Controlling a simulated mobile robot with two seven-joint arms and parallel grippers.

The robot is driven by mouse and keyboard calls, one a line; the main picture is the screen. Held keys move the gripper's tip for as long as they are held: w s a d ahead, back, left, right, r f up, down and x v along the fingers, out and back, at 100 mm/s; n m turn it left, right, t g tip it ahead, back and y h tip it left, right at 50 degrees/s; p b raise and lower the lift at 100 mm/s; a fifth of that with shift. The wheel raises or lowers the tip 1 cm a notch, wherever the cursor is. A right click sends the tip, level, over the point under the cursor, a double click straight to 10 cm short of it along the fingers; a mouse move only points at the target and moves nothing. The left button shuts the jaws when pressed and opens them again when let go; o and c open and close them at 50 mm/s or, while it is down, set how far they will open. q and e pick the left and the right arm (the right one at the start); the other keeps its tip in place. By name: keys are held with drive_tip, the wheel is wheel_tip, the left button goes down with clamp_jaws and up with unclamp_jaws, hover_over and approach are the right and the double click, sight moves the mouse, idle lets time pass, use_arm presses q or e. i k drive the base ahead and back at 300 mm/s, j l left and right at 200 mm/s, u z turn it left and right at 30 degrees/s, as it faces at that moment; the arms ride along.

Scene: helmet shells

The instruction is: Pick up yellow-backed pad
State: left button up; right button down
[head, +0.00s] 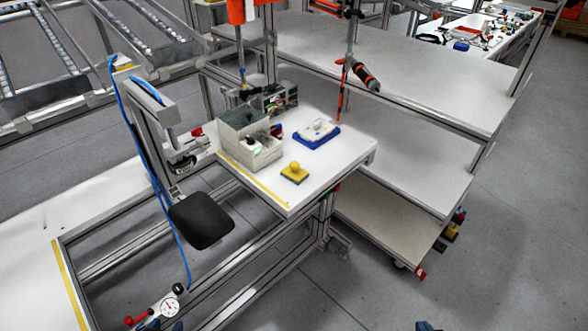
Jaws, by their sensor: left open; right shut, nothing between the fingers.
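The yellow-backed pad (294,173) lies on the white tabletop near the front edge, with a yellow knob on its top and a dark underside. My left gripper (164,326) barely shows as blue tips at the bottom edge, open and far from the pad. My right gripper (426,326) shows only as a small blue piece at the bottom edge, shut and empty, also far from the pad. Most of both grippers is cut off by the frame.
A blue tray (317,135) with a white piece sits behind the pad. A grey box (250,139) stands to its left. A black pad on an arm (202,219) and a pressure gauge (169,305) are at the left front. A lower shelf (385,222) lies right of the table.

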sight(293, 172)
drive_tip(key=i+l+u, duration=0.15)
drive_tip(key=l, duration=0.15)
drive_tip(key=i+l+u, duration=0.15)
drive_tip(key=l, duration=0.2)
drive_tip(key=i+l+u, duration=0.15)
drive_tip(key=l, duration=0.2)
drive_tip(key=i+l+u, duration=0.15)
drive_tip(key=l, duration=0.2)
drive_tip(key=l+u, duration=0.15)
drive_tip(key=l, duration=0.25)
